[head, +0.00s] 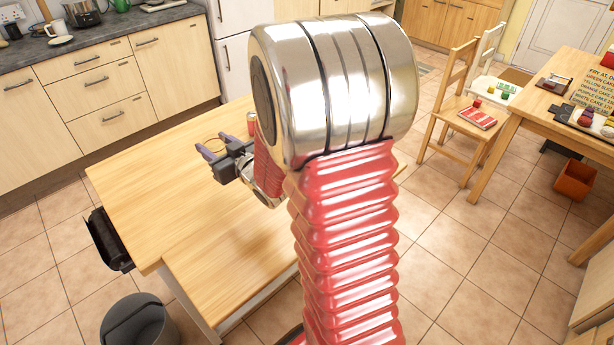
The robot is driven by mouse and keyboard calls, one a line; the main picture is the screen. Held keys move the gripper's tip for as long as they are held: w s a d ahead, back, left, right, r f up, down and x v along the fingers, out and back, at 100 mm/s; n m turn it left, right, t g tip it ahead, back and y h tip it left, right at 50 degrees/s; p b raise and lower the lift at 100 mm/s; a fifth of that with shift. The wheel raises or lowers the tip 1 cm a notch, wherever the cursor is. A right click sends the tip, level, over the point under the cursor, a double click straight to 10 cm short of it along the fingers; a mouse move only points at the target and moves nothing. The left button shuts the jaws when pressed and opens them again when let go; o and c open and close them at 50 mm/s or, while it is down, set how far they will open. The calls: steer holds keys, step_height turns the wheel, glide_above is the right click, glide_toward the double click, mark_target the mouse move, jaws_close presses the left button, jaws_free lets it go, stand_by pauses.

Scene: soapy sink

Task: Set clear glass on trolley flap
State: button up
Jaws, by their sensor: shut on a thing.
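My gripper (215,146) is over the wooden trolley top (150,185), left of my silver and red arm. It is shut on the clear glass (208,143), of which only a faint rim outline shows at the fingertips. Whether the glass touches the wood or is held above it, I cannot tell. The trolley flap (205,265) appears to be the wooden panel on the near side of the top. Its visible part is bare, and my arm hides its right part.
A can (251,121) stands behind the gripper, partly hidden by my arm. A black holder (108,240) hangs at the trolley's left end, with a grey bin (140,322) below. A chair (465,115) and a table (560,90) stand right.

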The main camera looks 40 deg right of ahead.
steer(key=s+d+r, duration=0.3)
steer(key=s+d, duration=0.2)
steer(key=d, duration=0.6)
steer(key=shift+s, duration=0.25)
steer(key=s+d, duration=0.8)
steer(key=s, duration=0.1)
steer(key=shift+s+d+r, duration=0.1)
steer(key=shift+d+r, duration=0.05)
steer(key=shift+d, duration=0.1)
steer(key=shift+y, duration=0.3)
steer(key=shift+f, duration=2.95)
steer(key=shift+f, duration=2.05)
steer(key=shift+f, duration=0.15)
